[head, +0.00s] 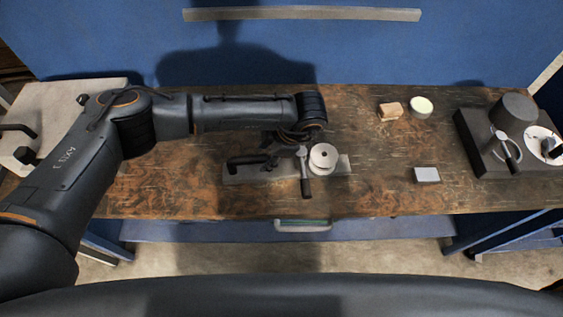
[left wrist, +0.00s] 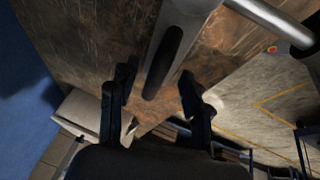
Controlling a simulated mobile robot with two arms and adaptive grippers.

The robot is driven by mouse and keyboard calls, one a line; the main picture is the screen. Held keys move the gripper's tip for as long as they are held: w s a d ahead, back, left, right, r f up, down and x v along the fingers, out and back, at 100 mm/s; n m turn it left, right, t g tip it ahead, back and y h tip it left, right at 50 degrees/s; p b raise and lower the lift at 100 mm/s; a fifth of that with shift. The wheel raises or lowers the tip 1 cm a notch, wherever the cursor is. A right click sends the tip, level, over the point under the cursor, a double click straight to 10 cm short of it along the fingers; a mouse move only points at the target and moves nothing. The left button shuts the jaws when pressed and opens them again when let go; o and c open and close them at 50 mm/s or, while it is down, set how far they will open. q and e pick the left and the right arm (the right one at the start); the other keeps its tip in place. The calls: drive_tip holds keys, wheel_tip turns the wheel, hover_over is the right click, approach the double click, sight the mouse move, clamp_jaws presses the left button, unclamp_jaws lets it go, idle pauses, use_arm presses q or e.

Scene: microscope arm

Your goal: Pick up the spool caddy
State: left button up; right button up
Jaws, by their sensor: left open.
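The spool caddy (head: 235,179) lies on the wooden bench, a flat grey base with a black bar handle on its left, an upright metal lever and a pale round spool on its right. My left gripper (head: 272,143) is over the caddy beside the handle, partly hidden by my own wrist. In the left wrist view my left gripper (left wrist: 159,84) is open, with the dark handle (left wrist: 163,62) seen between its two fingers. I cannot tell if the fingers touch it. The caddy's grey base (left wrist: 187,28) shows beneath. My right gripper is not in view.
On the wooden bench (head: 180,190), a tan block (head: 389,111), a pale round tin (head: 420,107) and a small white block (head: 427,174) lie to the right. A dark grey device (head: 480,150) stands at the far right. A pale case (head: 60,105) stands at the left.

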use_arm(q)
drive_tip(key=shift+x, duration=0.9)
clamp_jaws()
drive_tip(key=shift+w+r, duration=0.1)
drive_tip(key=shift+r, duration=0.05)
